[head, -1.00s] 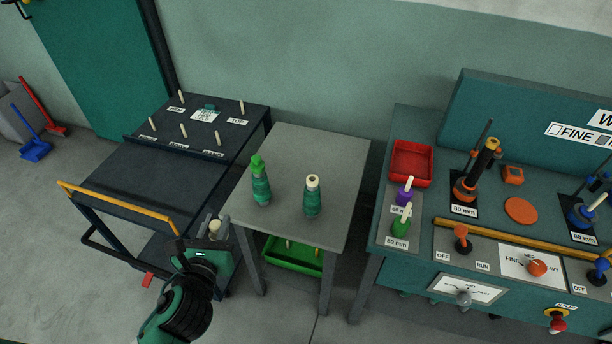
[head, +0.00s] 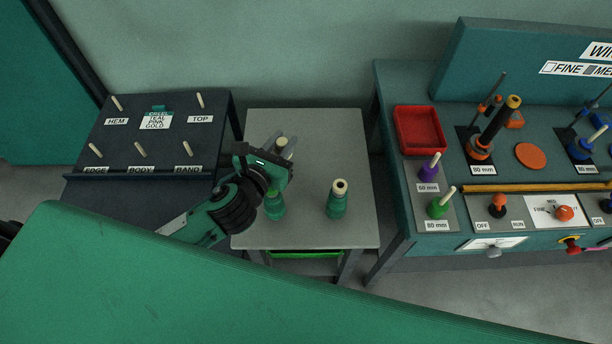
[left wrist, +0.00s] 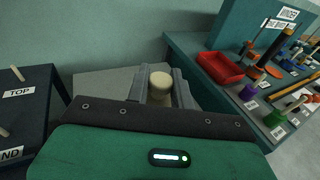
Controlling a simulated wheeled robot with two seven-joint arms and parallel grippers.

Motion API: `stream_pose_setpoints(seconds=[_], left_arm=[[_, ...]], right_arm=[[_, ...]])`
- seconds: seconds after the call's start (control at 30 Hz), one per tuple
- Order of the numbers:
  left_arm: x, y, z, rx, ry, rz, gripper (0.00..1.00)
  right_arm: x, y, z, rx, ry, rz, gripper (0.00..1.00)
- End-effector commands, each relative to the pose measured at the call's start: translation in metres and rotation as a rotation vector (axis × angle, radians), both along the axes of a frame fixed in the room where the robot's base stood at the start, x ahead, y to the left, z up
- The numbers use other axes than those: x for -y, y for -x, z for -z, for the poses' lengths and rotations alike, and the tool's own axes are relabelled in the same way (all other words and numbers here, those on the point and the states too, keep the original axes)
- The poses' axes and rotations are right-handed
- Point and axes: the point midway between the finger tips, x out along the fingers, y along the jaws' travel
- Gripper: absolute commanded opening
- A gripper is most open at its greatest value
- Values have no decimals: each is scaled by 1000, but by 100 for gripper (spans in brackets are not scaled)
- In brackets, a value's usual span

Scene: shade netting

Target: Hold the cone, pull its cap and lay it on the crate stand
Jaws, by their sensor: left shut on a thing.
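A green cone (head: 275,209) stands on the grey stand (head: 354,126), with bright green at its top, which my left gripper partly covers. A second green cone (head: 337,205) with a pale, hollow top stands upright to its right. My left gripper (head: 284,146) is over the stand, above and slightly behind the first cone in the picture. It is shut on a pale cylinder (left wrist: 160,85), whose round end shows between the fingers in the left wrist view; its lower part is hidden. My right gripper is not in view.
A green crate (head: 305,254) sits under the stand. A dark pegged rack (head: 130,135) with labels is at the left. A bench at the right bears a red tray (head: 420,130), spindles and knobs. A large green surface covers the foreground.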

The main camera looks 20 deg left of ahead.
Motion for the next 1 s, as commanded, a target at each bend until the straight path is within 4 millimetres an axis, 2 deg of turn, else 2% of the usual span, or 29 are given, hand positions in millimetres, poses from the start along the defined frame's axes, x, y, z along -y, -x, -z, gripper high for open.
stream_pose_setpoints(seconds=[0.2, 0.4, 0.7, 0.87, 1.0], left_arm=[[19, -25, -8, 3, -10, 144, 0], [26, -47, -5, 3, -10, 285, 0], [5, -79, 11, -3, -6, 455, 0], [-4, -85, 16, -2, 0, 478, 0], [-5, -86, 33, -4, 5, 483, 0]], right_arm=[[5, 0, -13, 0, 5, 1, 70], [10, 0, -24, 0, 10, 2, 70], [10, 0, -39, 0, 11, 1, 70], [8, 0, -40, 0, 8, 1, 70], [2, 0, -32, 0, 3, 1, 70]])
